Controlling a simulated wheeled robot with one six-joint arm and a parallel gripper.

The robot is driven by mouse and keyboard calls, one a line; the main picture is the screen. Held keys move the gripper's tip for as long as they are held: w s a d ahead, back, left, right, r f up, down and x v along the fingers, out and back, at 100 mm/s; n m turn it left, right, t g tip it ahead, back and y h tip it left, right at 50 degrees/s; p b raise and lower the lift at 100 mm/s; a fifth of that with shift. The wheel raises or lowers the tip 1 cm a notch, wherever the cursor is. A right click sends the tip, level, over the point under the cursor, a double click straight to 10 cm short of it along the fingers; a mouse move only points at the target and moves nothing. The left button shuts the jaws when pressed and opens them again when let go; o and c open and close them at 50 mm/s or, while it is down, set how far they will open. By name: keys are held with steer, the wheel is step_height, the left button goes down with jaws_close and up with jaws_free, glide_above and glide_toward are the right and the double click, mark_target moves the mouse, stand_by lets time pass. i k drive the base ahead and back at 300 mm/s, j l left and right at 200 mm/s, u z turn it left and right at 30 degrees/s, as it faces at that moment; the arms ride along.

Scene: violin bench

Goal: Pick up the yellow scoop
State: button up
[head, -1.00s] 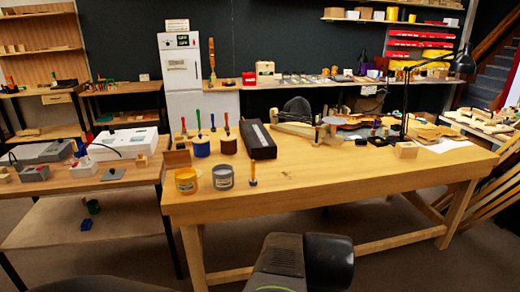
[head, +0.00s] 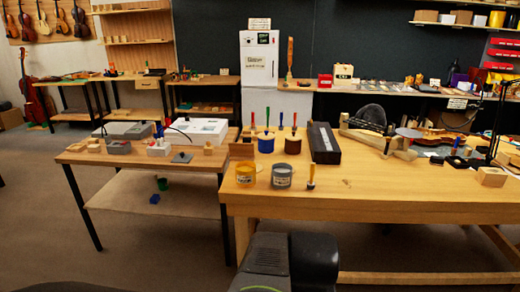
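I cannot make out a yellow scoop for certain in the head view. A yellow jar (head: 245,175) with a pale label stands near the front left of the wooden bench (head: 400,205). A grey jar (head: 281,177) stands just right of it. A small upright tool with a yellowish handle (head: 311,175) is right of the grey jar. Only a dark part of my own arm shows at the bottom centre. My gripper is not in view.
A lower side table (head: 90,160) left of the bench holds grey and white boxes. Its shelf (head: 185,205) carries a green cup (head: 162,184) and a blue item (head: 154,198). A long black case (head: 323,143) lies on the bench.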

mark_target(311, 184)
steer(key=i+l+u, duration=0.1)
steer(key=i, duration=0.4)
steer(key=i+l+u, duration=0.1)
steer(key=i, duration=0.4)
steer(key=i+l+u, duration=0.1)
steer(key=i+l, duration=0.15)
steer(key=i, duration=0.2)
